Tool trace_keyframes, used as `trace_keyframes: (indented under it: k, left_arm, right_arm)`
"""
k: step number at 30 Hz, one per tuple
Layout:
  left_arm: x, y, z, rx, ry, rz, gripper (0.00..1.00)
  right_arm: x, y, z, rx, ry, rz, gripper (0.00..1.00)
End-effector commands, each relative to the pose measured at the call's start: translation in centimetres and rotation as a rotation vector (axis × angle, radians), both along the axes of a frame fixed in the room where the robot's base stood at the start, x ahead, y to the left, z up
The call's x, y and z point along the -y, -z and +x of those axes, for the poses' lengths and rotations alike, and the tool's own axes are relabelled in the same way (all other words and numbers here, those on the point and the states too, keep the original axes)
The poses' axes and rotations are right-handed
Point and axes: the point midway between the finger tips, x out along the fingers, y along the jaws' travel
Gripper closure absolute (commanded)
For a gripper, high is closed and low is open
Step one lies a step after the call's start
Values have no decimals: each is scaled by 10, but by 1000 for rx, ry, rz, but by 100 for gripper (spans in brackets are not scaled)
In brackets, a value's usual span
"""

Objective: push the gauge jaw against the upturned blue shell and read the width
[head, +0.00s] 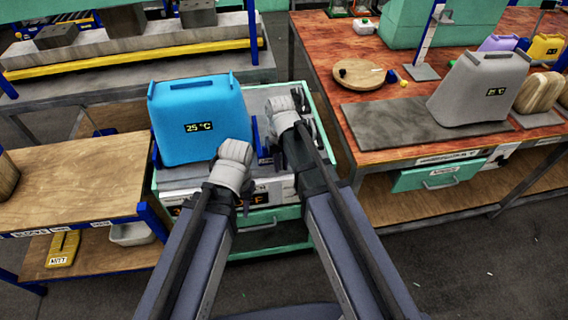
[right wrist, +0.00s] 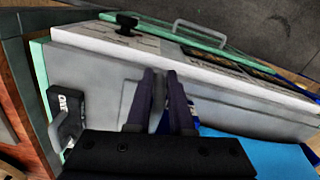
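The blue shell (head: 198,112) with a "25 °C" display stands on a grey-topped bench unit in the head view. Its blue side also shows at the lower right of the right wrist view (right wrist: 265,152). A small dark-blue upright part (head: 257,137), possibly the gauge jaw, is just right of the shell. My left gripper (head: 243,203) is in front of the shell's lower right; its fingers are mostly hidden. My right gripper (head: 270,152) is right of the shell, beside the blue part. In the right wrist view its two fingers (right wrist: 160,78) are a narrow gap apart; any contact is unclear.
The unit sits in a green-edged cart (head: 325,128). A wooden table (head: 72,182) is at left. At right, a red-brown bench (head: 335,62) bears a grey shell (head: 480,88) on a dark slab. Dark floor (head: 440,265) is clear at lower right.

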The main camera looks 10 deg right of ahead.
Motion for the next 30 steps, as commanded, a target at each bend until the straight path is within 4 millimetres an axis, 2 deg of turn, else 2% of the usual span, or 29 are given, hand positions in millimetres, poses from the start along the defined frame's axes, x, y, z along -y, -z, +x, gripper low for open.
trace_keyframes:
  k: [1,7,20,30]
  left_arm:
    - [0,0,0,0,0,0,60]
    - [0,0,0,0,0,0,60]
    - [0,-7,0,0,0,0,60]
    - [0,-46,0,0,0,0,60]
  right_arm:
    - [-3,0,0,1,-4,5,76]
    - [-2,0,0,1,-3,4,55]
    - [-1,-8,0,1,-2,1,55]
    - [-1,-47,0,1,-2,2,55]
